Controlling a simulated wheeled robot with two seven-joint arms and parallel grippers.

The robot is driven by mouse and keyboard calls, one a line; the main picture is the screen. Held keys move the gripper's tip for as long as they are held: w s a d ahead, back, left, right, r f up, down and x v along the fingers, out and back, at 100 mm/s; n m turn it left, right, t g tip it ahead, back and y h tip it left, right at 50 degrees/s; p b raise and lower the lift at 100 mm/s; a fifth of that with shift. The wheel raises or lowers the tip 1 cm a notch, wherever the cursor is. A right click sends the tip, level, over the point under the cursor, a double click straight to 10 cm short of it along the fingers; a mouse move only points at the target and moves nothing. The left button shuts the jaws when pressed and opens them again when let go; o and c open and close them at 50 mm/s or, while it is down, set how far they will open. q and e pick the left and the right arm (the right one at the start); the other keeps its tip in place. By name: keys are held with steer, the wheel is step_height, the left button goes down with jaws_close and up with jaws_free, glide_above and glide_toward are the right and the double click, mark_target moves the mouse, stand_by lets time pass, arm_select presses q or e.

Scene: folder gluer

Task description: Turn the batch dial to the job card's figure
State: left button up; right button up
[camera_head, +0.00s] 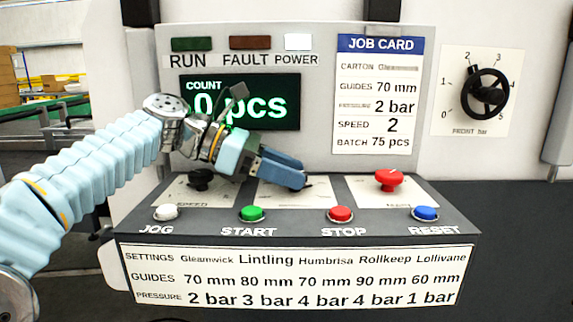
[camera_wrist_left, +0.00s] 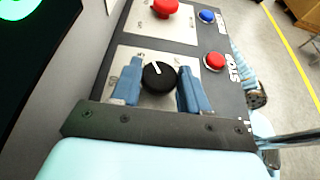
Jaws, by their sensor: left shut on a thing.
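The job card (camera_head: 374,95) on the upright panel reads batch 75 pcs, speed 2, pressure 2 bar and guides 70 mm. A black dial (camera_wrist_left: 159,77) with a white pointer line stands on a pale scale plate in the left wrist view. Its pointer aims up and slightly left there, and the scale figures are too unclear to read. My left gripper (camera_wrist_left: 158,88) is shut on this dial, one blue finger on each side. In the head view my left gripper (camera_head: 292,174) covers the dial and its label. My right gripper does not show.
The count display (camera_head: 240,102) reads 0 pcs, partly covered by my left wrist. A black speed dial (camera_head: 200,179) is left and a red knob (camera_head: 388,180) right. The jog (camera_head: 166,212), start (camera_head: 252,213), stop (camera_head: 341,214) and reset (camera_head: 425,213) buttons line the front edge.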

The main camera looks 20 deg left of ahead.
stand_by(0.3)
arm_select(q)
steer(key=o, duration=0.9)
steer(key=shift+o, duration=0.2)
steer(key=shift+a, duration=0.1)
steer(key=v, duration=1.3)
steer(key=shift+a+r, duration=0.2)
steer(key=shift+a, duration=0.15)
